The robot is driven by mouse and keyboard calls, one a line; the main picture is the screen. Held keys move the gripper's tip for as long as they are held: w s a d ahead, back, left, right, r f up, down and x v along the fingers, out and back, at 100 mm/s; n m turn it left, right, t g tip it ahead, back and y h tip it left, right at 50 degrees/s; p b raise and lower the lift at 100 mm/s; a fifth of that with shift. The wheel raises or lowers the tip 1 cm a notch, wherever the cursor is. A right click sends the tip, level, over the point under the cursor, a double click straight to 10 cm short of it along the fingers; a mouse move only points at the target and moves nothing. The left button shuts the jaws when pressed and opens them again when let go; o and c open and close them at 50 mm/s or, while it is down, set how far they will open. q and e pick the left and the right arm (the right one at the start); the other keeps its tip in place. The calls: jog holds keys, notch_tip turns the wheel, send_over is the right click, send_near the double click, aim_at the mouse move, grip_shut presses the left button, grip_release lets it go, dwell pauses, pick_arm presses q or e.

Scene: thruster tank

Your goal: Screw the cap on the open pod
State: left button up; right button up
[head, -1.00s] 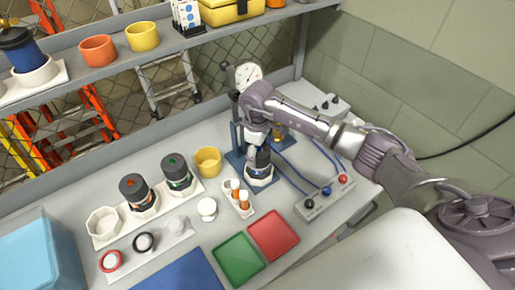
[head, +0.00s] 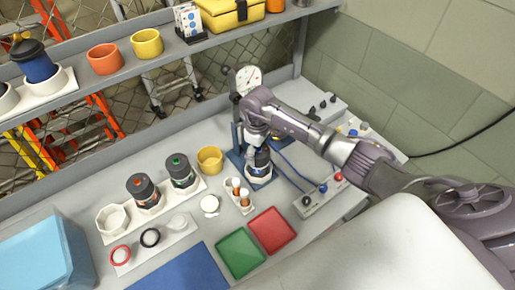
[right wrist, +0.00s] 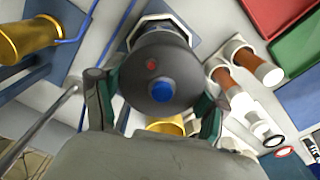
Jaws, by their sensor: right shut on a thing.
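My right gripper (right wrist: 155,112) is shut on a dark round cap (right wrist: 150,62) with a blue centre and a small red dot. Its fingers lie on opposite sides of the cap. Below is a dark pod (head: 261,160), upright in a white holder (head: 259,180) on the blue fixture (head: 236,158); the holder's rim also shows in the right wrist view (right wrist: 152,20). The gripper partly covers the pod in the head view. The cap hides the joint below it, so I cannot tell how far it is seated. My left gripper is out of view.
Two dark pods, one orange-marked (head: 142,190) and one green-marked (head: 181,172), stand in a white rack left of the fixture. A yellow cup (head: 210,160), green tray (head: 240,253), red tray (head: 272,230) and button box (head: 320,197) surround the work area. A dial gauge (head: 248,79) stands behind.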

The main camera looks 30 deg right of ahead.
jog(key=shift+s+a+m+p, duration=0.1)
jog(key=shift+a+m+p, duration=0.2)
jog(key=shift+a+p, duration=0.1)
jog(key=shift+s+d+f+m, duration=0.1)
jog(key=shift+d+m, duration=0.1)
jog(key=shift+m, duration=0.2)
jog(key=o, duration=1.1)
